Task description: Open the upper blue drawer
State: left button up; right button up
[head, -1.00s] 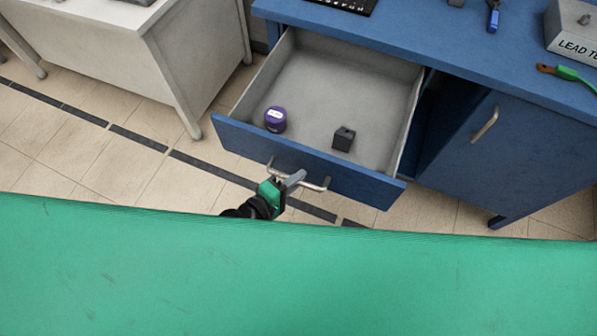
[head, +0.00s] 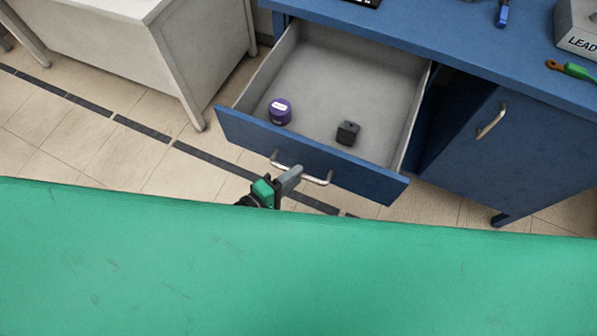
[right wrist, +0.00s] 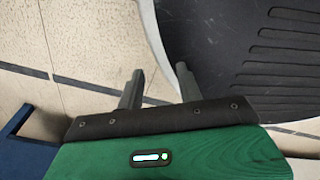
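The blue drawer (head: 250,133) at the top of the blue cabinet is pulled far out in the head view, showing its grey inside (head: 350,75). A silver bar handle (head: 318,180) is on its front. My left gripper (head: 291,177) is at this handle, with its grey fingers together across the bar near its middle; the far finger is mostly hidden. My right gripper (right wrist: 158,88) shows only in the right wrist view, with its two fingers apart and nothing between them, away from the drawer.
A purple round container (head: 280,112) and a small black block (head: 347,133) sit in the drawer. A cabinet door with a handle (head: 491,121) is at right. A white table (head: 150,45) stands at left. A green surface (head: 290,270) fills the foreground, hiding most of my left arm.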

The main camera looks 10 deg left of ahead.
pick_arm(q)
jog(key=b+v, duration=0.1)
jog(key=v, duration=1)
jog(key=shift+s, duration=0.15)
pick_arm(e)
jog(key=shift+w+f, duration=0.15)
jog(key=shift+w, duration=0.75)
pick_arm(q)
jog(key=shift+a, duration=0.1)
pick_arm(e)
jog(key=shift+w+d, duration=0.1)
